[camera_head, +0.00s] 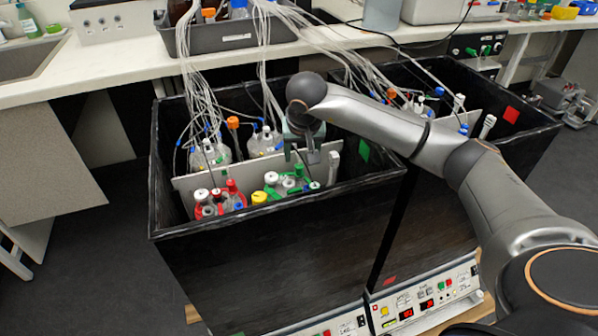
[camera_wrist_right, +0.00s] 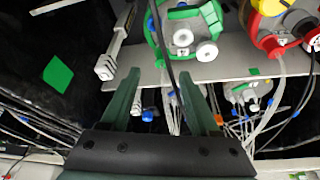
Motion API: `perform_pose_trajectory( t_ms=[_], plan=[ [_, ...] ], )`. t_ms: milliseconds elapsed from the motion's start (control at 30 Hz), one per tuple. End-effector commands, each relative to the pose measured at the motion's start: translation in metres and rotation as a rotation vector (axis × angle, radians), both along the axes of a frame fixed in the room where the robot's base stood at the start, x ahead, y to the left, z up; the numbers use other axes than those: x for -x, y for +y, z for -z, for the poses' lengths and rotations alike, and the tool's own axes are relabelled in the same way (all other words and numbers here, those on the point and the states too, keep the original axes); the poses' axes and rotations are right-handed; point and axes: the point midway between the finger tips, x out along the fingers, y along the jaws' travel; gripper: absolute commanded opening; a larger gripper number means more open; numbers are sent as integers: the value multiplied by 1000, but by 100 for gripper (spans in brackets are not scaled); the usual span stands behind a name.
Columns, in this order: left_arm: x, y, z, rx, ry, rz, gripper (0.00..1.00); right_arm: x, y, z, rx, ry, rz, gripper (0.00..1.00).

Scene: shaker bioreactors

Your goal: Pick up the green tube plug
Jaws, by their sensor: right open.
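My right gripper (camera_head: 309,157) hangs from above inside the left black shaker box, beside a bottle with green fittings (camera_head: 299,171). In the right wrist view its two green fingers (camera_wrist_right: 160,78) are apart, with no object held between them. Ahead of them, beyond the grey divider plate's edge, is the bottle with a green ring and white caps (camera_wrist_right: 184,37). A green piece (camera_wrist_right: 183,13) lies across its top; I cannot tell for certain whether it is the tube plug. A dark cable runs between the fingers and the bottle. My left gripper is out of view.
The black box wall (camera_head: 270,258) surrounds the bottles. A grey divider plate (camera_wrist_right: 225,72) stands close to the fingers. A red-ringed bottle (camera_head: 232,192) stands to the left in the head view. Many clear tubes (camera_head: 190,75) hang from the bench into the box.

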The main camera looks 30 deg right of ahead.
Motion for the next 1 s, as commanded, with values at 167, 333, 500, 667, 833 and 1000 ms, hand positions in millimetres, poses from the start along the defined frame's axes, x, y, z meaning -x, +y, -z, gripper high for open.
perform_pose_trajectory(
  t_ms=[167, 333, 500, 667, 833, 1000],
  plan=[
    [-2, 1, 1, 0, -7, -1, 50, -7, -2, 21, -2, 4, 2, 62],
    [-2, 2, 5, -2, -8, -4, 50, -16, -6, 43, -1, 2, 1, 62],
    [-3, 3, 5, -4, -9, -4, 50, -19, -7, 49, -1, 0, 0, 62],
    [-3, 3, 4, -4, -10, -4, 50, -19, -7, 48, 0, 0, 0, 62],
    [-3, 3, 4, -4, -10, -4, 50, -19, -7, 48, 0, 0, 0, 43],
    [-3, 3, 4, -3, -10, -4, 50, -19, -7, 48, 0, 0, 0, 24]
  ],
)
